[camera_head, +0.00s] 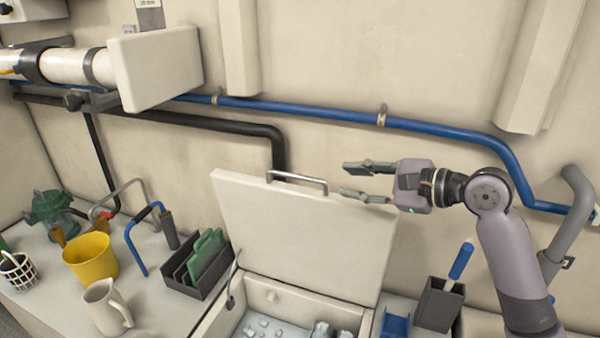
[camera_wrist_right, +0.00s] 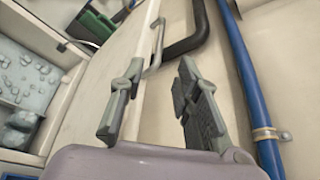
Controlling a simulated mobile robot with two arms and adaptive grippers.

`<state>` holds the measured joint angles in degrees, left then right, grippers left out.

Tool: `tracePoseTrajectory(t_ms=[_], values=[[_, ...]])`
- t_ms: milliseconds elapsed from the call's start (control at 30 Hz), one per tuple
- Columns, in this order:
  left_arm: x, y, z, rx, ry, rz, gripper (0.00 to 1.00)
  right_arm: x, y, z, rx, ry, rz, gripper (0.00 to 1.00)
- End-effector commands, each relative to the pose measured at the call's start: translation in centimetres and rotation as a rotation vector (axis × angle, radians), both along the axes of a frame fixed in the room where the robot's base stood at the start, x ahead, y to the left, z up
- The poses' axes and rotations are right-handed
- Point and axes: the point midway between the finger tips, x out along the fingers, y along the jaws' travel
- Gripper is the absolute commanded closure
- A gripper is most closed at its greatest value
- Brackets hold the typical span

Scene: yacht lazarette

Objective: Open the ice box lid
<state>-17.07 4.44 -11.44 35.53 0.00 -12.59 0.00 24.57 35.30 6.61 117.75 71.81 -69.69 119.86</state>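The ice box lid (camera_head: 305,227) is a cream panel standing raised, leaning back near the wall. A metal bar handle (camera_head: 297,181) is on its top edge. The open ice box (camera_head: 292,300) below it holds pale ice pieces (camera_head: 262,327). My right gripper (camera_head: 352,181) is open and empty, at the right of the handle by the lid's upper right edge. In the right wrist view the open fingers (camera_wrist_right: 158,100) are on either side of the lid's edge, with the handle (camera_wrist_right: 155,48) beyond them; whether they touch the lid I cannot tell. My left gripper is not in view.
A blue pipe (camera_head: 340,112) runs along the wall behind. A dark rack (camera_head: 195,270) with green boards, a yellow bucket (camera_head: 90,257) and a white jug (camera_head: 106,305) stand left of the box. A dark holder (camera_head: 438,303) with a blue-handled tool stands right.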

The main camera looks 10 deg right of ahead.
Motion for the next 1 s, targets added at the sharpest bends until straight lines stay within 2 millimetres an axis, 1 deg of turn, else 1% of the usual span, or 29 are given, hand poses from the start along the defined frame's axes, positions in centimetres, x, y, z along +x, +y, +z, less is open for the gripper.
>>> tracePoseTrajectory(t_ms=[33, 100, 233, 367, 500, 600, 800, 1000], values=[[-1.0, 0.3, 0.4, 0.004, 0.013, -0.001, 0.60, 0.8, 0.7, 0.0, 0.006, 0.002, 0.002, 0.70], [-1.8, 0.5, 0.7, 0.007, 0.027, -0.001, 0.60, 1.9, 1.7, -0.5, 0.006, 0.003, 0.003, 0.70], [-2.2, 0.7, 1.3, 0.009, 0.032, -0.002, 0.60, 4.1, 3.5, -1.3, 0.004, 0.002, 0.002, 0.70], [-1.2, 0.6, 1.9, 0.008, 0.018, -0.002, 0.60, 6.1, 5.3, -2.1, 0.003, 0.002, 0.001, 0.70], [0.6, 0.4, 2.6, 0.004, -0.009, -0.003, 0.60, 8.1, 7.0, -2.9, 0.001, 0.002, 0.001, 0.70], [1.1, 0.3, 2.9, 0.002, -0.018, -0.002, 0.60, 9.2, 7.8, -3.4, 0.001, 0.003, -0.001, 0.70], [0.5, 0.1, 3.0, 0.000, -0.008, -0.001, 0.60, 10.3, 8.8, -4.0, -0.001, 0.000, -0.001, 0.70], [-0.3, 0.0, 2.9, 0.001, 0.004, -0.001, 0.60, 10.4, 8.9, -4.1, -0.001, 0.000, -0.001, 0.70]])
